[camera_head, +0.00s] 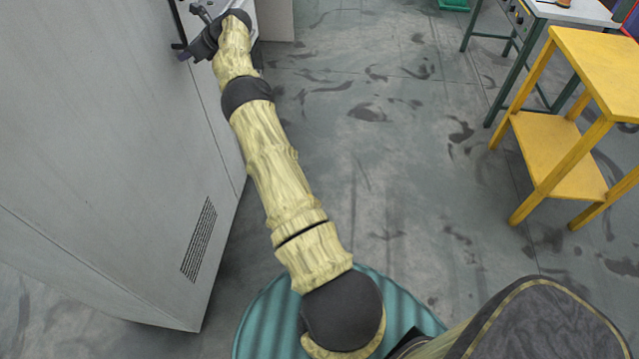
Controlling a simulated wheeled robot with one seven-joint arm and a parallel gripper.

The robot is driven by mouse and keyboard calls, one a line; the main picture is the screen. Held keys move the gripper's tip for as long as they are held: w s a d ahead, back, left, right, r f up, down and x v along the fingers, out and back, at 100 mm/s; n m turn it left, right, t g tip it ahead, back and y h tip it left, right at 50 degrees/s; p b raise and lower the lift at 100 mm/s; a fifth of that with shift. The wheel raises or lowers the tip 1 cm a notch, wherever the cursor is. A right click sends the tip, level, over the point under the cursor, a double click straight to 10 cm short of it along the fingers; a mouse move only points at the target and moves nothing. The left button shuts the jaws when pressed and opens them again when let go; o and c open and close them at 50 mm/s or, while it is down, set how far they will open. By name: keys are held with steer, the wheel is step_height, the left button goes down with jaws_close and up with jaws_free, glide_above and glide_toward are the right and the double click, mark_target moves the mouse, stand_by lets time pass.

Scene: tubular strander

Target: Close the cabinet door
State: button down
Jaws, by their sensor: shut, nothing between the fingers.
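A large grey cabinet (110,150) fills the left side, with a dark slotted vent (199,238) low on its near panel. A pale panel edge with dark fittings shows at its far top corner, behind my wrist. I cannot tell for certain which panel is the door or how far it stands open. My arm reaches up and left along the cabinet to that corner. My gripper (200,14) is at the top of the view, shut and empty, close to the pale panel. I cannot tell whether it touches it.
A yellow two-level stand (560,155) is at the right. A green-legged workbench (580,12) stands behind it. A green container (453,4) is at the top edge. The grey, marked floor (400,150) between cabinet and stand is clear.

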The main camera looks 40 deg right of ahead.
steer(key=shift+w+a+r, duration=0.4)
steer(key=shift+a+r, duration=0.1)
steer(key=shift+a, duration=0.3)
steer(key=shift+r, duration=0.1)
steer(key=s+d+r+b, duration=0.4)
steer(key=s+d, duration=0.6)
steer(key=shift+b, duration=0.4)
steer(key=shift+s+f, duration=0.1)
